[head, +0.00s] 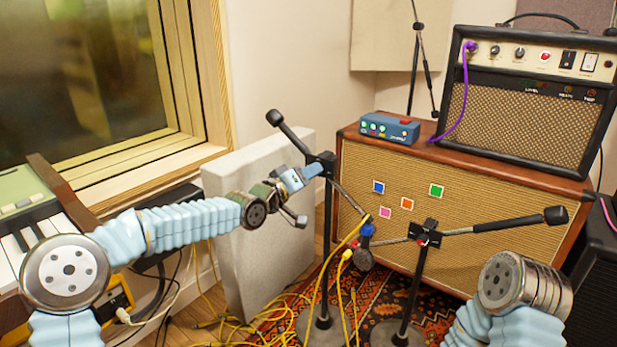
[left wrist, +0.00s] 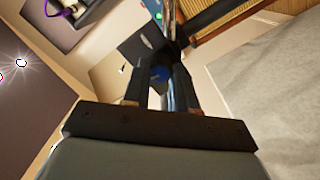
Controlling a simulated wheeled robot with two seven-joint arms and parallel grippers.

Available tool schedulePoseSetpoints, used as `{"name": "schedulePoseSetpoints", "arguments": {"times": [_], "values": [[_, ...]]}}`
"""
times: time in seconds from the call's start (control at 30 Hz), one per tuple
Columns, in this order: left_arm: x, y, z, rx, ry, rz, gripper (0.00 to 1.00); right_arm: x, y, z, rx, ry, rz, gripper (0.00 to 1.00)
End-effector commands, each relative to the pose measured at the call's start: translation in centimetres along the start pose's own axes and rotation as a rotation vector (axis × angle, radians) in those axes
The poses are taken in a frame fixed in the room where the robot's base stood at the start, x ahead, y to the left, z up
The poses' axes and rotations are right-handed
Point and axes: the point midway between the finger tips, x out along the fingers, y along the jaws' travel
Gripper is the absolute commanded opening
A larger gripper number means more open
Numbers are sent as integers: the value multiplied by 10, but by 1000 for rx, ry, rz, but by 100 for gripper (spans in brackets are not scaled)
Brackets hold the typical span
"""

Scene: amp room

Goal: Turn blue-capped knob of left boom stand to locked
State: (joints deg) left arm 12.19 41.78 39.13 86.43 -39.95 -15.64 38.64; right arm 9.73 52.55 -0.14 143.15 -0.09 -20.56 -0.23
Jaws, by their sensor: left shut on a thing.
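The left boom stand (head: 326,210) is a black upright, with a boom running from a dark counterweight at upper left down to a microphone (head: 363,258). My left gripper (head: 317,169) reaches in from the left at the boom joint near the top of this stand. In the left wrist view, the blue-capped knob (left wrist: 160,73) sits between the two dark fingers, and the gripper (left wrist: 161,82) is shut on it. In the head view the gripper hides the knob, and its turn position cannot be told. My right gripper is out of view; only its arm shows at lower right.
A second boom stand (head: 412,285) with a red part stands just right. Behind are a wooden speaker cabinet (head: 460,240), a blue pedal box (head: 389,127) and an amplifier (head: 525,100). A grey panel (head: 262,240) stands close behind my left arm. Yellow cables (head: 225,325) clutter the floor.

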Motion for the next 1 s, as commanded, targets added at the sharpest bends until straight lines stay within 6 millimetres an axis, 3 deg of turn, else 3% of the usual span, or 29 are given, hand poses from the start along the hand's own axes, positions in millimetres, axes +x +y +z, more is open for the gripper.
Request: {"name": "schedulePoseSetpoints", "arguments": {"times": [1.0], "values": [[0,1,3,954,-24,-33,0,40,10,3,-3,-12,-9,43]]}}
